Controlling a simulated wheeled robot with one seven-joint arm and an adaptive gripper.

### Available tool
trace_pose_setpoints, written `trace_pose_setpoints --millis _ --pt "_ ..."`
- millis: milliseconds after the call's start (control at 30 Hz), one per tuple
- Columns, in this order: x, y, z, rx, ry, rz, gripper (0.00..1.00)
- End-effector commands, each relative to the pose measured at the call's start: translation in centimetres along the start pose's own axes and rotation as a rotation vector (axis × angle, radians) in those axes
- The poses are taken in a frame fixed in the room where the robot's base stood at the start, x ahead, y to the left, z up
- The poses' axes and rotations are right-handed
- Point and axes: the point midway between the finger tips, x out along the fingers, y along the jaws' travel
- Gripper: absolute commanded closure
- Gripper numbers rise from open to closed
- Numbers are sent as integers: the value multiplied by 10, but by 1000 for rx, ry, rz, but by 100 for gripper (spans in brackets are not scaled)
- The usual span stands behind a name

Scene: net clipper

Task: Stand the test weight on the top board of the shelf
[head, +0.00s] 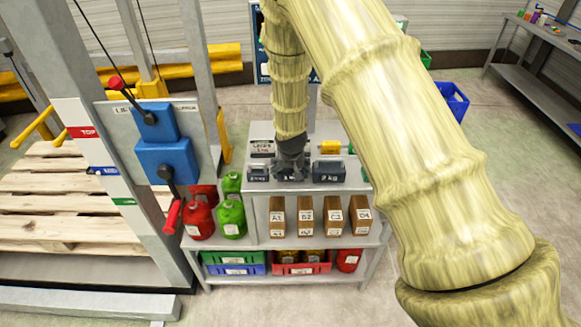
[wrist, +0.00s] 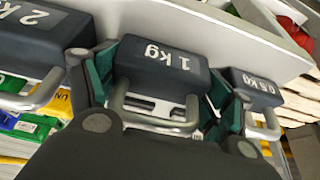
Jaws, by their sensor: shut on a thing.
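The dark 1 kg test weight (wrist: 160,70) is between the two fingers of my gripper (wrist: 158,88) in the wrist view. My gripper is shut on it, with a finger against each side and its metal handle toward the palm. In the head view my gripper (head: 291,168) is over the top board (head: 357,179) of the grey shelf, and it mostly hides this weight. The 0.5 kg weight (head: 258,173) stands close on the left, and the 2 kg weight (head: 328,172) on the right. I cannot tell whether the held weight touches the board.
A label card (head: 262,148) and a yellow item (head: 330,147) are farther back on the board. Brown boxes (head: 305,217) stand below. Red (head: 198,222) and green (head: 231,219) cans are at lower left, near a lever panel (head: 165,155).

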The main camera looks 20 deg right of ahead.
Motion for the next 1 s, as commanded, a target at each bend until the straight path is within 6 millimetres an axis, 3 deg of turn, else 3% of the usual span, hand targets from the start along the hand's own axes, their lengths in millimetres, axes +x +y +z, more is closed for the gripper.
trace_pose_setpoints --millis 300,333,433,1000 --pt "2 0 0 1 2 -1 81" --pt "2 0 1 0 0 0 16" --pt "2 0 1 0 0 0 0" --pt "-8 0 0 1 1 -1 0"
